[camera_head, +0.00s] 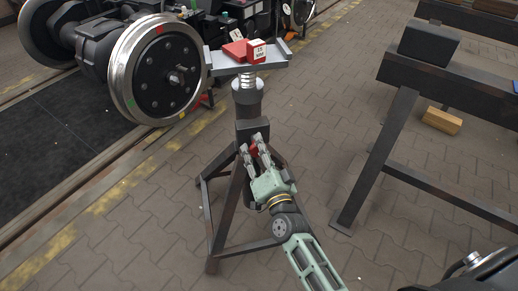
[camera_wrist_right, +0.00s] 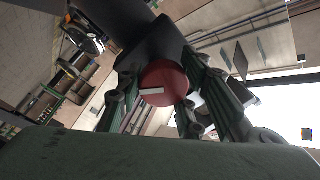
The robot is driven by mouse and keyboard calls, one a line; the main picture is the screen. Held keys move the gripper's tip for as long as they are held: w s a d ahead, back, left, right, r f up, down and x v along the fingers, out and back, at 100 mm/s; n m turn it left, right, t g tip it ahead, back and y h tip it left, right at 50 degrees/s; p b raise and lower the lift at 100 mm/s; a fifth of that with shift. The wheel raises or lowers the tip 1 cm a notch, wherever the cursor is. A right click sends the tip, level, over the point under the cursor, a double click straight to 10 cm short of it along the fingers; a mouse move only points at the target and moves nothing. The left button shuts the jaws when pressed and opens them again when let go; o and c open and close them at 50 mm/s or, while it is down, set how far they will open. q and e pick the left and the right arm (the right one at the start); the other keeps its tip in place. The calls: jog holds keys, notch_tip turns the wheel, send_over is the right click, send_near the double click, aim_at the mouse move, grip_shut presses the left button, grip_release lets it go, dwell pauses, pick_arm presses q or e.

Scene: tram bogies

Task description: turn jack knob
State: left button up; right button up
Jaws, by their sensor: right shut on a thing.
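The jack stand (camera_head: 249,108) stands on the paving in the middle of the head view, with a dark tripod base, a threaded post and a flat grey top plate (camera_head: 220,62). Its red knob (camera_head: 254,149) is on the near side of the post, partly covered by my fingers. In the right wrist view the round red knob (camera_wrist_right: 163,84) shows a white mark on its face. My right gripper (camera_head: 254,150) is shut on the knob, with its fingers on either side; they also show in the wrist view (camera_wrist_right: 160,95). My left gripper is not in view.
A red and white box (camera_head: 257,51) and a red piece (camera_head: 235,50) lie on the top plate. A bogie wheel (camera_head: 160,72) stands at the left beside the rail. A dark steel trestle (camera_head: 400,115) stands at the right, with a wooden block (camera_head: 442,121) near it.

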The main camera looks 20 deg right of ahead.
jog(key=m, duration=0.3)
jog(key=m+h, duration=0.1)
jog(key=m, duration=0.2)
jog(key=shift+d+f+m, duration=0.1)
jog(key=shift+d+m, duration=0.05)
jog(key=shift+m, duration=0.15)
jog(key=shift+f+m+h, duration=0.1)
jog(key=shift+m+h, duration=0.6)
jog(key=shift+m, duration=1.7)
jog(key=shift+f, duration=0.1)
jog(key=o, duration=1.1)
jog(key=shift+a, duration=0.2)
jog(key=shift+s, duration=0.15)
jog(key=s, duration=0.4)
jog(key=s+a+f, duration=0.1)
jog(key=s, duration=0.6)
jog(key=shift+s+a+f, duration=0.15)
jog(key=shift+s+a, duration=0.05)
jog(key=shift+s, duration=0.1)
